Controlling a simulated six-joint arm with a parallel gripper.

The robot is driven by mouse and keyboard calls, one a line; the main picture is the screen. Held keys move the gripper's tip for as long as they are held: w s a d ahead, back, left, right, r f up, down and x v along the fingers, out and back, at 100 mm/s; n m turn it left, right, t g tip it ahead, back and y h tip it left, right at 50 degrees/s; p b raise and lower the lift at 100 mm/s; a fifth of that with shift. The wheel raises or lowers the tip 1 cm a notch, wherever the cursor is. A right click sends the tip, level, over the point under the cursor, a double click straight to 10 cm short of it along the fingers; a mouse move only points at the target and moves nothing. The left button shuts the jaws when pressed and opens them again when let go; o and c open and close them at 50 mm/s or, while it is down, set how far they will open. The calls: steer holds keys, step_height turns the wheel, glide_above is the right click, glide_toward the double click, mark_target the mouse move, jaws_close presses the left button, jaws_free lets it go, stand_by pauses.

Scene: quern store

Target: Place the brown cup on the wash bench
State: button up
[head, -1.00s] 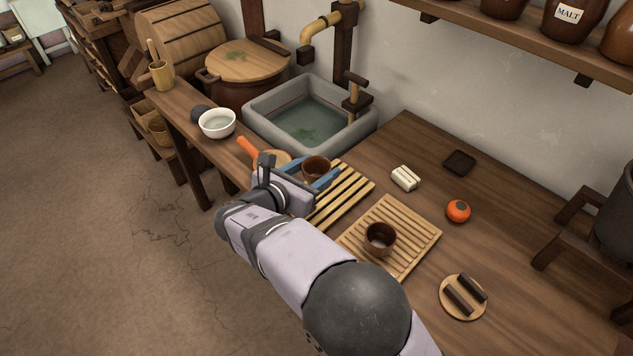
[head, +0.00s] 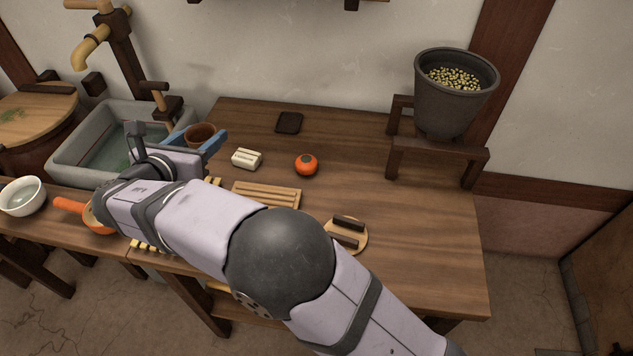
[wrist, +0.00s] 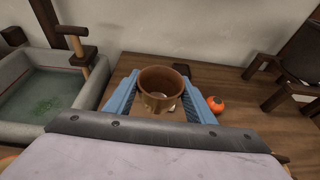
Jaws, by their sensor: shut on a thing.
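My gripper (head: 198,140) is shut on a brown cup (head: 200,134). In the wrist view the cup (wrist: 160,90) is upright between the two blue fingers and looks empty inside. In the head view it appears near the right rim of the stone basin (head: 70,160), over the left part of the wooden bench (head: 420,230). Its exact height above the wood is hard to tell. My arm hides much of the slatted board (head: 268,193), and no second cup shows now.
A cream block (head: 247,158), an orange-red fruit (head: 306,165) and a dark square coaster (head: 289,122) lie on the bench. A round board with dark bars (head: 346,233) is in front. A grain hopper (head: 455,95) stands at the right. The front right bench is clear.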

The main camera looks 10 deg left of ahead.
steer(key=w+d+r+m+h+b, duration=0.1)
steer(key=w+d+r+h+b, duration=0.1)
steer(key=w+d, duration=0.35)
steer(key=w+d+r+m+g+h+b, duration=0.1)
steer(key=w+d+r+m, duration=0.1)
steer(key=d, duration=0.7)
steer(key=w+d+r+m+h+b, duration=0.1)
steer(key=w+d+r+h+b, duration=0.2)
steer(key=d, duration=0.4)
steer(key=s+d+f+m, duration=0.1)
steer(key=d+f, duration=0.2)
steer(key=d, duration=0.9)
steer(key=shift+s+f+m+g+h, duration=0.2)
steer(key=shift+s+m+g+h, duration=0.1)
steer(key=shift+g, duration=0.1)
step_height(320, 180, down, 18)
steer(key=b, duration=0.4)
steer(key=shift+f, duration=0.1)
